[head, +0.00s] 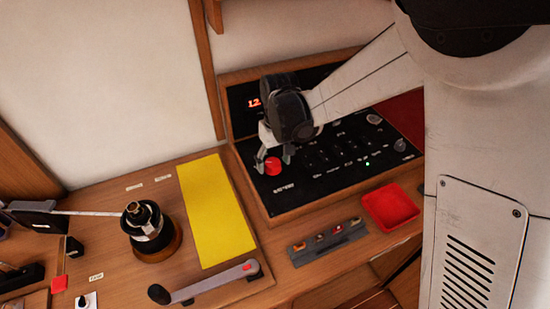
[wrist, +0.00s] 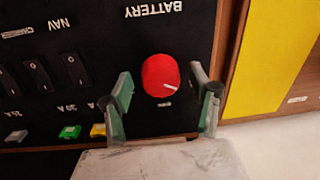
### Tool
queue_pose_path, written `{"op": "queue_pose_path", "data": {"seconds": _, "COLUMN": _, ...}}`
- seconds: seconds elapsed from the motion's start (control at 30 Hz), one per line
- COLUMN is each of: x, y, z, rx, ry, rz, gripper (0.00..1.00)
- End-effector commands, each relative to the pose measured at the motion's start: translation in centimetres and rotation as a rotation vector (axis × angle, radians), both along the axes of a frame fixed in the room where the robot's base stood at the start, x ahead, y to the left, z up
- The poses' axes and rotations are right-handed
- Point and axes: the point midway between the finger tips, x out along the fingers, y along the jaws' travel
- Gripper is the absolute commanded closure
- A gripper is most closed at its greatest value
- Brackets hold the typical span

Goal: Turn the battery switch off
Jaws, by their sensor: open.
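The battery switch (head: 273,166) is a round red knob on the black panel (head: 300,190), at its left side in the head view. In the wrist view the red knob (wrist: 160,76) shows below the upside-down word BATTERY, with a white line on its face pointing to the lower right. My gripper (head: 272,160) is at the knob. In the wrist view my gripper (wrist: 165,93) is open, with one finger on each side of the knob and a visible gap to both. Whether the fingertips reach down to the panel is unclear.
A yellow sheet (head: 217,210), a winch (head: 150,228), a grey lever (head: 210,283) and a red tray (head: 391,206) lie around the panel.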

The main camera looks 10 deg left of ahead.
Motion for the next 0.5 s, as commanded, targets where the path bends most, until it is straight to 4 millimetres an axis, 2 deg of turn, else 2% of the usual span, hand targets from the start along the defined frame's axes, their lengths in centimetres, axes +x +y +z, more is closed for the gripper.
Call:
{"op": "queue_pose_path", "data": {"seconds": 0.37, "x": -0.02, "y": 0.03, "z": -0.59, "rx": 0.0, "ry": 0.0, "rz": 0.0, "gripper": 0.43}}
{"op": "queue_pose_path", "data": {"seconds": 0.5, "x": -0.01, "y": 0.03, "z": -0.57, "rx": 0.0, "ry": 0.0, "rz": 0.0, "gripper": 0.59}}
